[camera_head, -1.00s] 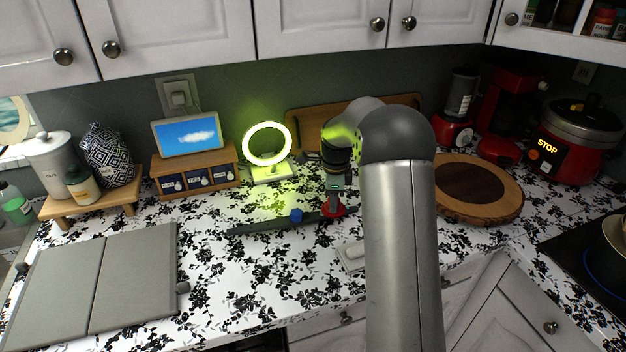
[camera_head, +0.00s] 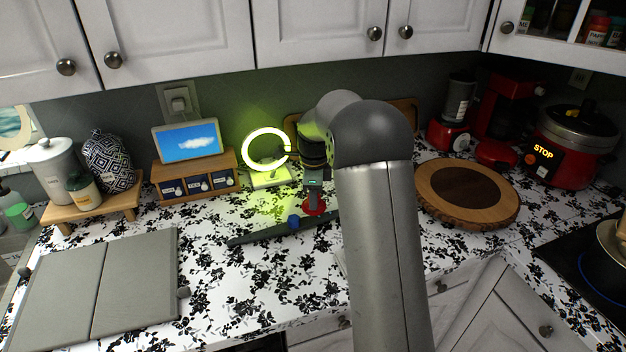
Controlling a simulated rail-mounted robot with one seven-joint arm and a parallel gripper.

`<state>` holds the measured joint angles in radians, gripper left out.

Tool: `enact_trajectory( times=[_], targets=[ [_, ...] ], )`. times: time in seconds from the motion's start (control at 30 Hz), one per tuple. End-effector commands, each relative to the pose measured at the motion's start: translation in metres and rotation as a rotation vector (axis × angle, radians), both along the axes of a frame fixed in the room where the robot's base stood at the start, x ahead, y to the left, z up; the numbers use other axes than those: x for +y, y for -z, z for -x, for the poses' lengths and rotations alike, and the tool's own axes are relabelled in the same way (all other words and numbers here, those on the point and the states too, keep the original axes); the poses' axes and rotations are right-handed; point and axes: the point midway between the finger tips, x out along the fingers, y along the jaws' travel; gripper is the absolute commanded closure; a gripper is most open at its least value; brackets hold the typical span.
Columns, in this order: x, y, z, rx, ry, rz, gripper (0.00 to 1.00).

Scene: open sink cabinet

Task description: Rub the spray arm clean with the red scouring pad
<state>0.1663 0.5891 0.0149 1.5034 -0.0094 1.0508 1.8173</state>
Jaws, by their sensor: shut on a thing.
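The spray arm (camera_head: 262,235) is a long dark grey bar lying flat on the floral counter, with a blue hub (camera_head: 294,222) at its middle. The red scouring pad (camera_head: 314,207) is a round disc under my gripper (camera_head: 314,196). My gripper points down and is shut on the pad. The pad is at the bar just right of the blue hub; whether it touches the bar I cannot tell. My arm hides the bar's right end.
A glowing ring lamp (camera_head: 267,147) stands close behind the bar. A wooden drawer box (camera_head: 196,178) with a tablet is at back left. A round wooden board (camera_head: 468,192) lies right of my arm. Grey sink covers (camera_head: 136,283) lie at front left.

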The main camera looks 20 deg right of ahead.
Motion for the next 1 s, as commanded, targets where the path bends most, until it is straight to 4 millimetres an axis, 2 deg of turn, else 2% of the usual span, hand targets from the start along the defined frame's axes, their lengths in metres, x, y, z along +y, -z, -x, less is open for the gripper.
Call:
enact_trajectory(
  times=[0.1,0.4,1.0],
  targets=[
    [-0.001,-0.015,0.000,-0.002,0.001,0.001,0.89],
    [-0.002,-0.038,0.000,-0.001,0.003,0.000,0.89],
    [-0.002,-0.038,0.000,-0.002,0.003,0.001,0.89]
  ],
)
